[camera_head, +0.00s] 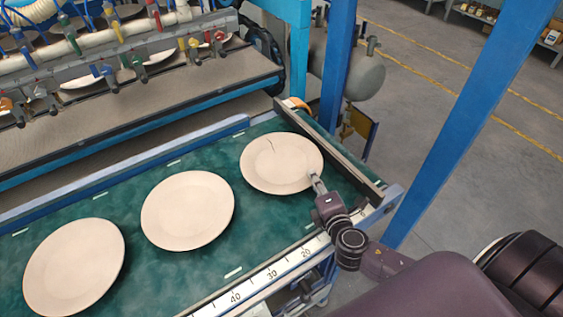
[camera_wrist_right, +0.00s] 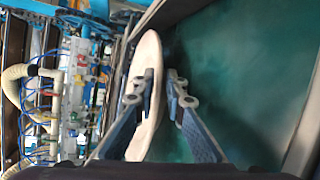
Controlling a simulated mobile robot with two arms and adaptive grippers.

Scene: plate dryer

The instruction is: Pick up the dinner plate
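Three pale round dinner plates lie on the green belt in the head view. The rightmost plate (camera_head: 278,160) has a thin dark mark near its far side. My right gripper (camera_head: 315,181) is at this plate's near right rim. In the right wrist view, the plate (camera_wrist_right: 148,55) shows nearly edge-on, and my right gripper's fingers (camera_wrist_right: 164,88) are parted. One finger overlaps the plate's face and the other is on the belt side, with the rim appearing between them. Contact cannot be told. The middle plate (camera_head: 187,211) and left plate (camera_head: 74,266) stand apart. My left gripper is not in view.
The green belt (camera_head: 135,255) has a dark end rail (camera_head: 335,160) close beyond the gripper and a numbered scale strip (camera_head: 262,284) along its near edge. Blue posts (camera_head: 450,130) rise at the right. A machine with hoses and coloured valves (camera_head: 120,65) stands behind.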

